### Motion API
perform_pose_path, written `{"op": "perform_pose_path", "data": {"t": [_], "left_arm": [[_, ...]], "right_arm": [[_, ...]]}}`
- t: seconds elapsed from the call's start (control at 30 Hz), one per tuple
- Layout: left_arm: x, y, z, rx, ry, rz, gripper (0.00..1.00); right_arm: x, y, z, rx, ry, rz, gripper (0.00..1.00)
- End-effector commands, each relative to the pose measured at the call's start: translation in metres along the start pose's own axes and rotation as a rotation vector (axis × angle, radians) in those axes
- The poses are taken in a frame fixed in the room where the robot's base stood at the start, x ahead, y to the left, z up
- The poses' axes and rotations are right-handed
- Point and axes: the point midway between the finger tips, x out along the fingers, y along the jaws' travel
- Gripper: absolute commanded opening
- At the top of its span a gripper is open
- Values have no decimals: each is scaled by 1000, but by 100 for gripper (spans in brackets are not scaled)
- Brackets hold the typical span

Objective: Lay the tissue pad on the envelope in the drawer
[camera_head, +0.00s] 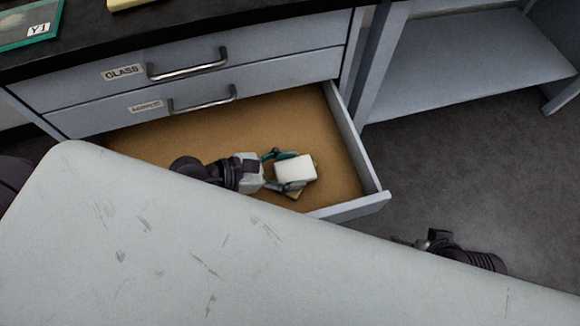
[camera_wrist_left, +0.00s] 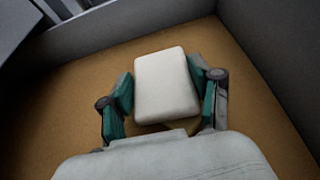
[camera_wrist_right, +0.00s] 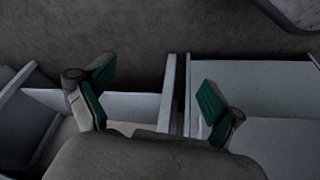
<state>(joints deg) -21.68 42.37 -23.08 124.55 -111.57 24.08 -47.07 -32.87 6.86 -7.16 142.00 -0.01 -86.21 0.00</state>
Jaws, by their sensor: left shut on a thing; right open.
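The tissue pad (camera_head: 295,168) is a white, soft-edged block inside the open drawer (camera_head: 372,196). My left gripper (camera_head: 289,171) is shut on it, with one finger on each side. The pad also shows between the fingers in the left wrist view (camera_wrist_left: 165,85). A tan edge, likely the envelope (camera_head: 293,195), shows just under the pad; the rest is hidden. I cannot tell whether the pad touches it. My right gripper (camera_wrist_right: 150,95) is open and empty in the right wrist view; in the head view it is partly hidden behind the large grey surface.
The drawer's brown floor (camera_head: 225,130) is clear around the pad. A shut drawer labelled GLASS (camera_head: 200,75) is above. A grey shelf unit (camera_head: 460,65) stands to the right. A green-edged tray marked Y1 (camera_head: 30,36) sits on the dark counter. A large grey surface (camera_head: 150,245) fills the foreground.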

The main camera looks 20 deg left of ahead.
Motion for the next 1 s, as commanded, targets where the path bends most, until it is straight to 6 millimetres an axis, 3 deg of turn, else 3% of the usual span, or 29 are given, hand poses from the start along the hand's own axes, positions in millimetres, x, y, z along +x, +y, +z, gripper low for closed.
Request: {"op": "perform_pose_path", "data": {"t": [0.27, 0.3, 0.43, 0.83, 1.0], "left_arm": [[1, 0, -3, -1, 0, 0, 48], [1, 0, -3, -1, 0, 0, 67], [1, 0, -2, -1, 0, 0, 88], [0, 0, -1, 0, 0, 0, 88], [-2, 6, 6, 1, 0, 0, 88]], "right_arm": [[2, -1, -8, -1, 39, -1, 93], [2, -1, -10, -1, 46, -1, 93], [2, -1, -10, -1, 46, -1, 93], [1, -1, -8, -2, 36, -2, 93], [-3, 0, 6, 1, -34, -1, 93]]}}
